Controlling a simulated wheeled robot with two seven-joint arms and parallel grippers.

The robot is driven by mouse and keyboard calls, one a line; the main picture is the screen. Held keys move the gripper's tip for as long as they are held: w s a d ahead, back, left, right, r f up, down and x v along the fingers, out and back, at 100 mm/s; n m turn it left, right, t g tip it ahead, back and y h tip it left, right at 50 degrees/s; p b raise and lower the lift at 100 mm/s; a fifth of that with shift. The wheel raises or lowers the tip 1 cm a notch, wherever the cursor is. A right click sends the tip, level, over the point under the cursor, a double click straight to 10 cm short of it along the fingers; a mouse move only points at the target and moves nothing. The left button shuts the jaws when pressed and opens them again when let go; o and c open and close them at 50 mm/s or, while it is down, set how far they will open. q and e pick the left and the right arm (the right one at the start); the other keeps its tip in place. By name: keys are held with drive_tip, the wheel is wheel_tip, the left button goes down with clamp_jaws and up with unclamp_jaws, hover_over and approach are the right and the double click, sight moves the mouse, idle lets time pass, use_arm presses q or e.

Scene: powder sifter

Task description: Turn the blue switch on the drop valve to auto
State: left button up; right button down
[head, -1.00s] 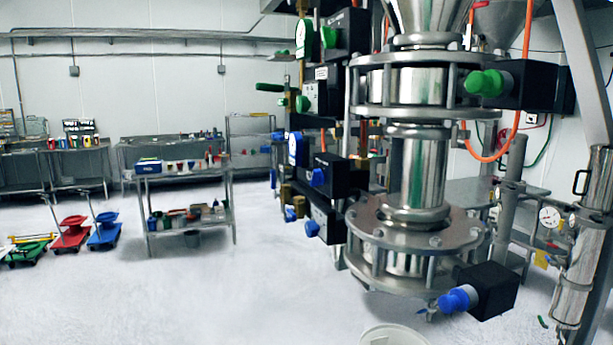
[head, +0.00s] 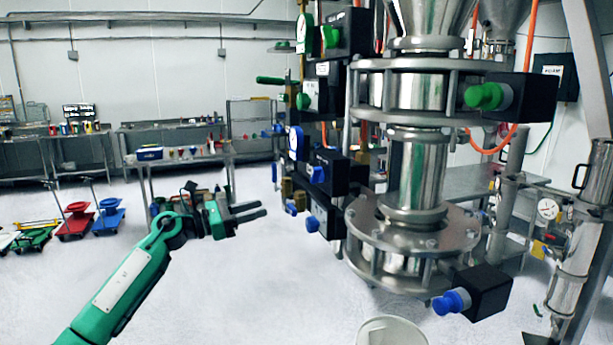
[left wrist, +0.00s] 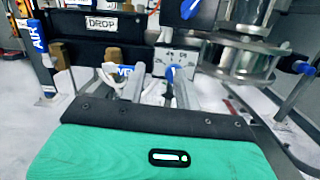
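My left gripper (head: 264,210) is in the head view, left of the valve stack. Its two fingers point right, with a gap between them and nothing held. In the left wrist view its fingers (left wrist: 157,88) are apart. A black box with a white DROP label (left wrist: 101,23) is at upper left there. A light panel (left wrist: 185,62) with a blue switch (left wrist: 171,73) lies beyond the fingertips; the switch setting is unreadable. In the head view, blue knobs sit on an upper black box (head: 318,174) and a lower one (head: 312,224), apart from the gripper. My right gripper is not in view.
The steel valve stack (head: 415,180) stands at centre right, with a blue knob (head: 452,302) on its bottom black box. Green-knobbed boxes are above. A white bucket (head: 392,332) is below.

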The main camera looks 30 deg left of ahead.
use_arm(q)
drive_tip(key=s+d+r+m+g, duration=0.2)
drive_tip(key=s+r+m, duration=0.2)
drive_tip(key=r+m, duration=0.3)
drive_tip(key=n+p, duration=0.1)
drive_tip(key=p, duration=0.7)
approach(312, 175)
drive_tip(key=x, duration=0.7)
drive_tip(key=shift+w+d+r, duration=0.1)
drive_tip(key=shift+w, duration=0.1)
drive_tip(key=shift+w+d, duration=0.4)
clamp_jaws()
